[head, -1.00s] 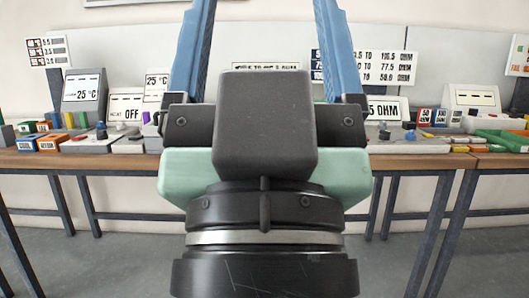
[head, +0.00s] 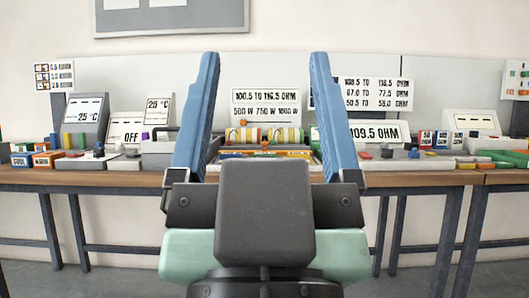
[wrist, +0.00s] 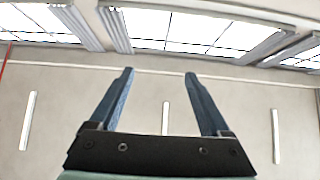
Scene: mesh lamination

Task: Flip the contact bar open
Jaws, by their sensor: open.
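My gripper (head: 264,56) is open and empty in the head view, its two blue fingers pointing up in front of the bench. In the wrist view my gripper (wrist: 159,73) shows open with nothing between the fingers. Between and behind the fingers, a device with yellow banded rollers (head: 262,135) stands on the bench, with orange parts at its front. My palm and fingers hide part of it. I cannot tell for sure which part is the contact bar, or whether it is open or shut. The gripper appears apart from the device.
The bench (head: 110,179) spans the view. A reading display (head: 372,134) shows 109.5 OHM right of the rollers. A 25 °C display (head: 80,116) and an OFF display (head: 128,132) stand left. Small coloured blocks crowd the bench top. The wrist view shows ceiling and bright windows.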

